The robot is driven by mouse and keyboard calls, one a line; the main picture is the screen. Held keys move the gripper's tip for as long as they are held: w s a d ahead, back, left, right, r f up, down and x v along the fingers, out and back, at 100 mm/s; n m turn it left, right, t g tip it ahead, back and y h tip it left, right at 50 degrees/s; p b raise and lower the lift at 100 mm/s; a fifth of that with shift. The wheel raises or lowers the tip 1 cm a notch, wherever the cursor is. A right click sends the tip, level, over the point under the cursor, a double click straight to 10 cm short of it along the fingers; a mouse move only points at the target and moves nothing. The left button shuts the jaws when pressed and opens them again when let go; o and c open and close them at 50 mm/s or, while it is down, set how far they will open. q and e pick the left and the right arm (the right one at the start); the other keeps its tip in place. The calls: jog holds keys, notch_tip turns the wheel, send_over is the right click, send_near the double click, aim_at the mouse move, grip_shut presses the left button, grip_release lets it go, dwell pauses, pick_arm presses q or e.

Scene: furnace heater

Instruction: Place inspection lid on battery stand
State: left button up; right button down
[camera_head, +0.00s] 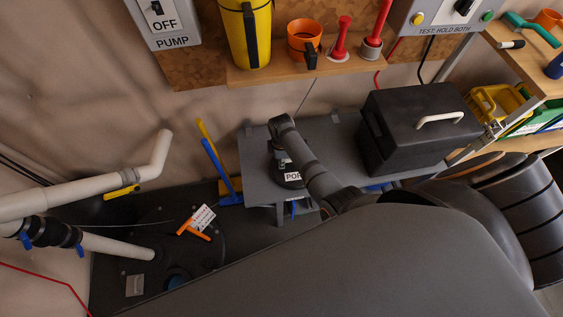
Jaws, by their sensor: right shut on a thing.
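The grey battery stand (254,160) is in the middle of the head view, with a black battery case (425,125) with a white handle on its right part. My right arm comes in from the right and reaches over the stand's left part. My right gripper (281,158) points down there and is shut on the dark inspection lid (289,183), which bears a white label beginning "PO". The arm partly hides the lid, and I cannot tell whether the lid touches the stand top. My left gripper is not in view.
A dark floor unit (150,228) with an orange-handled part (193,229), a tag and white pipes (90,188) is at the left. Blue and yellow tools (218,163) lean beside the stand. A wooden shelf (270,74) holds a yellow container and an orange cup.

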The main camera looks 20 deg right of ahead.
jog(key=shift+f, duration=0.15)
jog(key=c, duration=1.3)
grip_release()
jog(key=shift+c, duration=0.2)
notch_tip(320, 180, up, 12)
jog(key=p, duration=0.2)
jog(key=shift+w, duration=0.15)
